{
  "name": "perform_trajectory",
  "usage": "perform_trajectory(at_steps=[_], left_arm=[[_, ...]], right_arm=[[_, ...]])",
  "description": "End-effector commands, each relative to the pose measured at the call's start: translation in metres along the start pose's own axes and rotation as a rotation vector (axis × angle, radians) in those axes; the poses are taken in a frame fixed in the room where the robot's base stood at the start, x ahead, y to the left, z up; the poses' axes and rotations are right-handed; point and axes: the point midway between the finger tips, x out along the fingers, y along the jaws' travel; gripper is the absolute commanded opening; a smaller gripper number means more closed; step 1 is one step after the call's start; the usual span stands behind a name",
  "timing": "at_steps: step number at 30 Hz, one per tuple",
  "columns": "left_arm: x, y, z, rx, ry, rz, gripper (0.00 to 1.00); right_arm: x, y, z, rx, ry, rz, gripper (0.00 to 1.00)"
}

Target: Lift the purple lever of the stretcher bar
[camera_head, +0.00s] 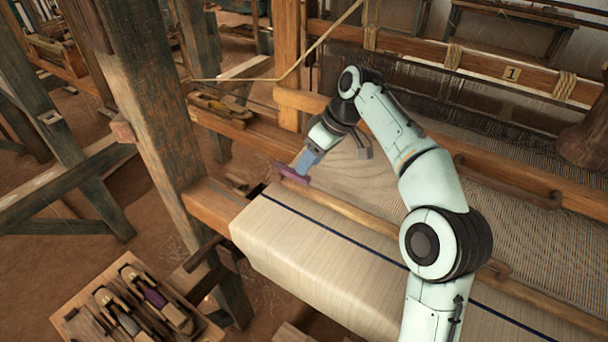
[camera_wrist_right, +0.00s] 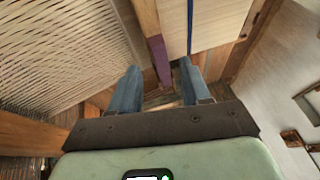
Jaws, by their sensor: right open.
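The purple lever (camera_head: 291,174) is at the left end of the wooden stretcher bar (camera_head: 345,208), which lies across the cloth on the loom. In the right wrist view the lever (camera_wrist_right: 160,60) runs on from the bar (camera_wrist_right: 146,15) and its end lies between the two finger tips. My right gripper (camera_head: 304,163) is open, its blue-grey fingers one on each side of the lever. A gap shows between the lever and each finger; the gripper does not hold it. My left gripper is not in view.
A thick wooden post (camera_head: 150,110) stands left of the gripper. Cream cloth (camera_head: 310,235) with a dark blue stripe covers the front beam. A wooden tray (camera_head: 72,322) with several shuttles is at the lower left. Loom beams (camera_head: 470,70) and threads lie behind my arm.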

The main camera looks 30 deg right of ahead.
Motion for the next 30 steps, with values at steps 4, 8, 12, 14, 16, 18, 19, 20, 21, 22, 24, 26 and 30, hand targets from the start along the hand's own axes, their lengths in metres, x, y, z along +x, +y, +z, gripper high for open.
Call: perform_trajectory(at_steps=[4, 8, 12, 14, 16, 18, 19, 20, 21, 22, 24, 26, 30], left_arm=[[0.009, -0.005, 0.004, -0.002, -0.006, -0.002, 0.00], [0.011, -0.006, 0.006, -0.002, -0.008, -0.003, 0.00], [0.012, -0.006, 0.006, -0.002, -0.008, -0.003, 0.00], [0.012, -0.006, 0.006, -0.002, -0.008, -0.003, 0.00], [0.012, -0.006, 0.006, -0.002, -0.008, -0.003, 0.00], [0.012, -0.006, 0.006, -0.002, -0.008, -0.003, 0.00], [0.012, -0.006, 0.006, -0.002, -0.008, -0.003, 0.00], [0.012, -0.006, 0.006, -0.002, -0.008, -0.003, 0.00], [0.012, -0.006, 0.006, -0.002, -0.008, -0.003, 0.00], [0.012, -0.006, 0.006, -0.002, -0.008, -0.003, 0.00], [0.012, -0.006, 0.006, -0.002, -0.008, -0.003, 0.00], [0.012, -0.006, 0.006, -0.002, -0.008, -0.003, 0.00], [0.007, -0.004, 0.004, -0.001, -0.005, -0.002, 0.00]], right_arm=[[0.025, 0.000, 0.001, 0.001, -0.003, -0.001, 0.47], [0.036, 0.000, 0.000, 0.001, -0.002, -0.001, 0.47], [0.040, 0.000, -0.001, 0.001, 0.001, 0.001, 0.47], [0.040, 0.000, -0.001, 0.001, 0.001, 0.001, 0.47], [0.040, 0.000, -0.001, 0.001, 0.001, 0.001, 0.47], [0.040, 0.000, -0.001, 0.001, 0.001, 0.001, 0.47], [0.040, 0.000, -0.001, 0.001, 0.001, 0.001, 0.47], [0.040, 0.000, -0.001, 0.001, 0.001, 0.001, 0.37], [0.040, 0.000, -0.001, 0.001, 0.001, 0.001, 0.24], [0.040, 0.000, -0.001, 0.001, 0.001, 0.001, 0.14], [0.040, 0.000, -0.001, 0.001, 0.001, 0.001, 0.00], [0.040, 0.000, -0.001, 0.001, 0.001, 0.001, 0.00], [0.038, 0.000, -0.002, 0.002, -0.008, 0.000, 0.00]])
